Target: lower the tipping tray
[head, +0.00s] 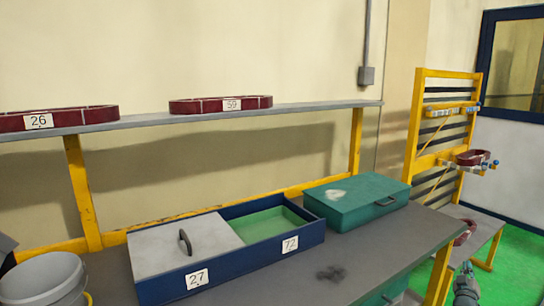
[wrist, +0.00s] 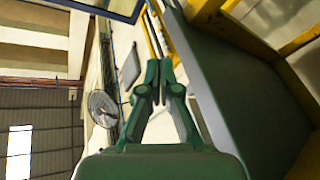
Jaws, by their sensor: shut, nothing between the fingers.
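I cannot identify a tipping tray for sure. In the head view, a grey sloping surface (head: 486,224) shows below the yellow rack, with a dark red coil (head: 461,238) at its left edge. My gripper (head: 466,268) is at the bottom right of the head view, in front of and below that surface, partly cut off by the frame. In the wrist view my gripper (wrist: 158,65) has its green fingers together with nothing between them. A large grey-green slab (wrist: 240,90) lies to its right there, apart from the fingertips; I cannot tell what it is.
The grey bench (head: 300,262) holds a blue box (head: 240,260) with a grey lid and a green case (head: 356,198). A wall shelf (head: 330,107) carries red coils. The yellow rack (head: 413,130) stands at right over green floor. A grey bucket (head: 42,275) is at left.

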